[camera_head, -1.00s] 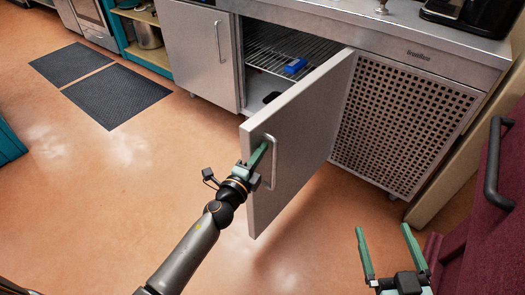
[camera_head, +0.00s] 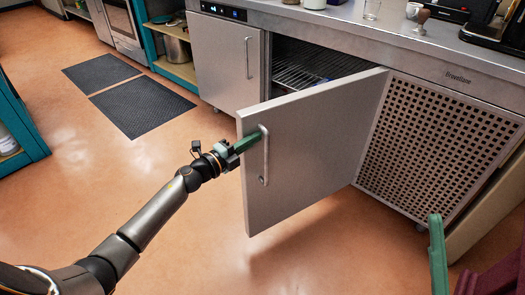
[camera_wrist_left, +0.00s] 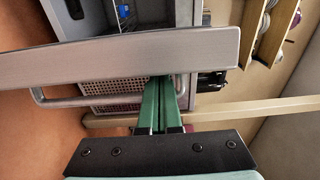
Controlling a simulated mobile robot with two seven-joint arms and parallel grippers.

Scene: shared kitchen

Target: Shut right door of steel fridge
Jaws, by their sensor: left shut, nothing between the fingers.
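The right door (camera_head: 325,140) of the steel fridge stands partly open, its hinge on the right, beside the perforated panel. Its vertical bar handle (camera_head: 265,155) is near the free edge. My left gripper (camera_head: 248,142) is shut and empty, its green fingertips at the handle against or very near the door's outer face. In the left wrist view the shut fingers (camera_wrist_left: 161,105) cross by the handle (camera_wrist_left: 85,101) under the door's edge (camera_wrist_left: 130,57); I cannot tell whether they touch it. One green finger of my right gripper (camera_head: 437,255) shows at the lower right, away from the door.
The left fridge door (camera_head: 226,62) is closed. Wire shelves (camera_head: 305,72) show inside the opening. A perforated panel (camera_head: 435,140) is right of the door. The steel countertop (camera_head: 400,38) runs above. Dark mats (camera_head: 142,105) lie on the otherwise open floor at left.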

